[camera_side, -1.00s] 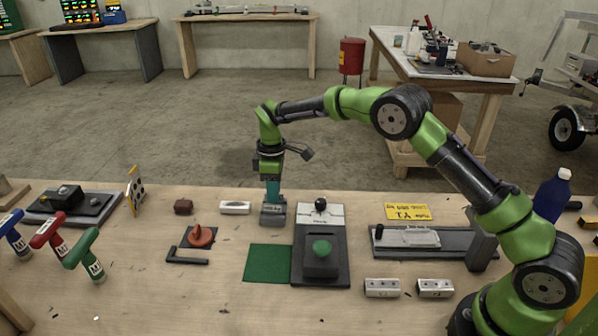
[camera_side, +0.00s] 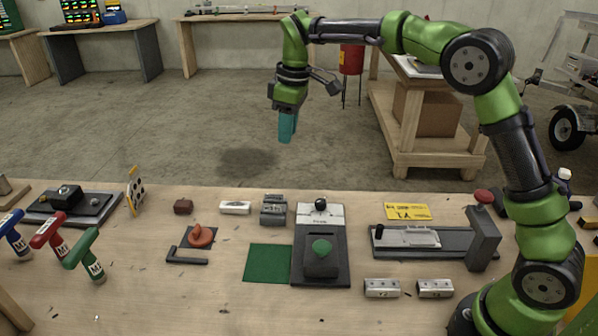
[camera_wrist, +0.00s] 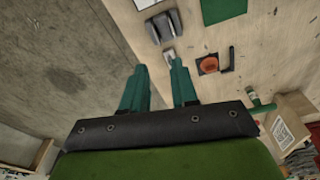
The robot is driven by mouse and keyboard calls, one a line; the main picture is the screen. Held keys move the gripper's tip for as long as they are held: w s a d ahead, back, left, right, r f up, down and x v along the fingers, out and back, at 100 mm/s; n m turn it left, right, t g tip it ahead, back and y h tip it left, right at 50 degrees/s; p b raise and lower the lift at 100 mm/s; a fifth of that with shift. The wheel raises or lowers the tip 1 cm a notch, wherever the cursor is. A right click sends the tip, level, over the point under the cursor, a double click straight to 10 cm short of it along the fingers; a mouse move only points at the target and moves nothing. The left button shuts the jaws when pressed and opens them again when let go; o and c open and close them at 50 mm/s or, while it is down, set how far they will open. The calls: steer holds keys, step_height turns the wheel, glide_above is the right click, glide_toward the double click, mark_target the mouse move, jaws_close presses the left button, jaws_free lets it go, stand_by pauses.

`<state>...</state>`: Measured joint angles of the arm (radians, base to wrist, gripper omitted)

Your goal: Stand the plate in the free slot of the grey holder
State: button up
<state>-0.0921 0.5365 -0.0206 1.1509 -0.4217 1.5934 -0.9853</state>
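The grey holder (camera_side: 273,210) stands on the bench left of the black-and-white lever box; it also shows in the wrist view (camera_wrist: 165,26). Upright grey slabs show in it, too small to tell plate from holder wall or to pick out a free slot. A yellow plate with black lettering (camera_side: 408,212) lies flat at the right rear of the bench. My gripper (camera_side: 286,138) hangs well above and behind the holder, its teal fingers pointing down. In the wrist view my gripper (camera_wrist: 160,80) has its fingers apart with nothing held between them.
The lever box (camera_side: 321,262) and green mat (camera_side: 268,263) lie right of and in front of the holder. A white block (camera_side: 235,208) and brown block (camera_side: 183,206) sit left of it. An orange disc (camera_side: 201,236) is nearer the front.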

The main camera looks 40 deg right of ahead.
steer(key=s+d+r+m+t+y, duration=0.1)
steer(key=s+r+m+t, duration=0.2)
steer(key=s, duration=0.7)
steer(key=s+d+r+m+t, duration=0.1)
steer(key=s+r+m, duration=0.25)
steer(key=s, duration=0.65)
steer(key=s+f+m+t, duration=0.2)
steer(key=s+f+m, duration=0.2)
steer(key=s, duration=0.4)
steer(key=shift+a+f, duration=0.2)
steer(key=shift+f, duration=0.4)
